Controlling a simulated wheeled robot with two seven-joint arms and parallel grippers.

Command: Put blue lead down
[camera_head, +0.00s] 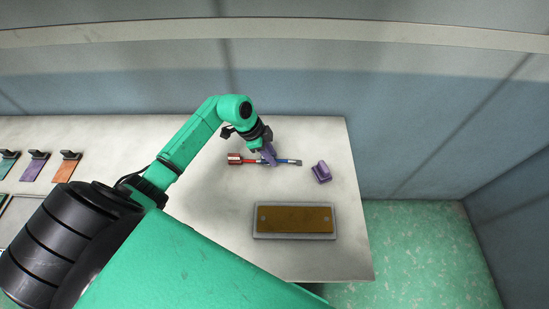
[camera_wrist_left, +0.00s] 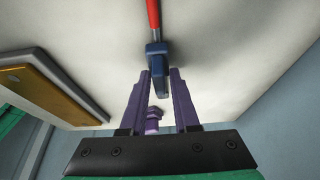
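The blue lead (camera_head: 285,161), a thin piece with a blue end, lies in line with a red rod and a red cylinder (camera_head: 234,158) over the table. My left gripper (camera_head: 270,158), with purple fingers, is right at the blue part, pointing down. In the left wrist view, the blue block (camera_wrist_left: 156,53) sits just beyond the fingertips, and its narrower end reaches between the spread fingers (camera_wrist_left: 161,78). I cannot tell whether the fingers press on it or only stand around it. My right gripper is not in view.
A purple block (camera_head: 321,172) stands on the table to the right. A grey plate with a brown-yellow top (camera_head: 295,220) lies nearer. Green, purple (camera_head: 35,166) and orange holders stand at the left. The table (camera_head: 335,135) ends at the right.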

